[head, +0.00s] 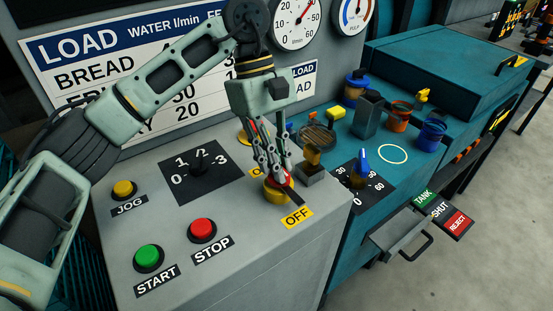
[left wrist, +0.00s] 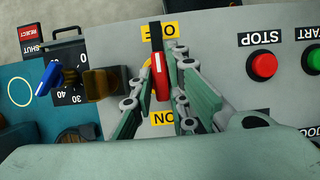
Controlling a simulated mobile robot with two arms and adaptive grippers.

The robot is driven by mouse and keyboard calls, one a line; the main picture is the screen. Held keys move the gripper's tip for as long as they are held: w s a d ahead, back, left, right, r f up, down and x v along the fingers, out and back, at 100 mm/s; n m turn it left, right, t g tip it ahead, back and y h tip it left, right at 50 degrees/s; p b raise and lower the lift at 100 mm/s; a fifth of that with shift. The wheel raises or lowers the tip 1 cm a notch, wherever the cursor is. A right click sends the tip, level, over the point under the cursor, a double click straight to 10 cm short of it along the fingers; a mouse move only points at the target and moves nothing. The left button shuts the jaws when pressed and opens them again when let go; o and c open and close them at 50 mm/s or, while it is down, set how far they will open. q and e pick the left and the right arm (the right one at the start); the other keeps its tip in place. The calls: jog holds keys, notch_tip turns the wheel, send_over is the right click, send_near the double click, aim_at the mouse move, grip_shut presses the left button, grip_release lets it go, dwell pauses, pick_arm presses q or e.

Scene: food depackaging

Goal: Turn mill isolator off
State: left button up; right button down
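The mill isolator is a rotary switch with a red handle (left wrist: 161,82) on a yellow round base (head: 272,194), on the sloping grey panel. A yellow OFF label (head: 297,216) sits at its near side; an ON label (left wrist: 163,117) shows in the left wrist view. The handle lies along the ON–OFF line, its dark narrow end reaching toward OFF. My left gripper (head: 278,181) is over the isolator, its fingers on either side of the handle with narrow gaps visible in the left wrist view. The fingers hide part of the base. My right gripper is not in view.
A 0-to-3 selector (head: 199,165), yellow JOG button (head: 123,189), green START button (head: 149,258) and red STOP button (head: 202,230) are left of the isolator. A small brown-topped block (head: 312,163) stands close on its right. A blue-handled dial (head: 361,168) is farther right.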

pick_arm(q)
jog(key=o, duration=0.3)
jog(key=shift+o, duration=0.2)
jog(key=v, duration=1.2)
jog(key=shift+d+f, duration=0.1)
